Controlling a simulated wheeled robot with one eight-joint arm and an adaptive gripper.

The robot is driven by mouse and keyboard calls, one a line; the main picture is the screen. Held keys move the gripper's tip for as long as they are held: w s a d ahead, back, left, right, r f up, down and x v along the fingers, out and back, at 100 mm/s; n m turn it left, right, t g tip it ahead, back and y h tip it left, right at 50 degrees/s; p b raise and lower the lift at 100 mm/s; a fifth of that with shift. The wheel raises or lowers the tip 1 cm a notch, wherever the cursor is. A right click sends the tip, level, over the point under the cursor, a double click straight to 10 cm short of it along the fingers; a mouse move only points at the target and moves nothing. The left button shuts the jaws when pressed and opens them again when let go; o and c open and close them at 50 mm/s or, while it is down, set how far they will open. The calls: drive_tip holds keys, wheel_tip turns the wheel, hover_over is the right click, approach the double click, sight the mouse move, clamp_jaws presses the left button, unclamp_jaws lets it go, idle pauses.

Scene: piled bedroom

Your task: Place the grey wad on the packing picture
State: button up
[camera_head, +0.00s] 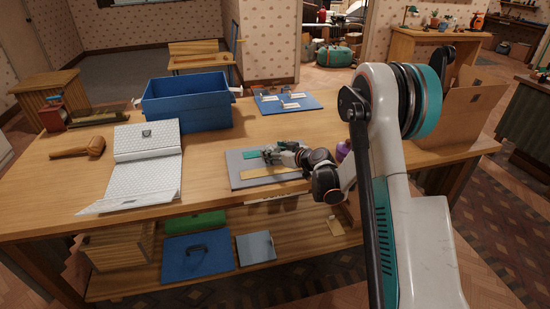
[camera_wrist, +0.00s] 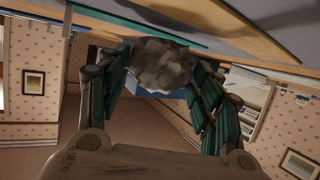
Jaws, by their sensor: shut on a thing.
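My gripper (camera_head: 270,153) is low over a grey board on the wooden table. In the wrist view, my gripper (camera_wrist: 160,80) has its green-padded fingers shut on the grey wad (camera_wrist: 162,65), a rough, crumpled lump. In the head view I cannot make out the wad among the fingers. The grey board (camera_head: 240,178) bears a yellow strip (camera_head: 265,173) and a green strip (camera_head: 251,154). A blue board (camera_head: 270,106) with white labels lies farther back. I cannot tell for sure which of these boards is the packing picture.
A blue bin (camera_head: 187,105) stands at the back left. A white quilted folder (camera_head: 145,175) lies open beside a wooden mallet (camera_head: 80,149). A purple item (camera_head: 342,150) stands close right of my wrist. A cardboard panel (camera_head: 465,122) stands at the right end.

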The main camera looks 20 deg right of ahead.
drive_tip(key=shift+f, duration=0.65)
drive_tip(key=o, duration=0.8)
drive_tip(key=shift+f, duration=0.1)
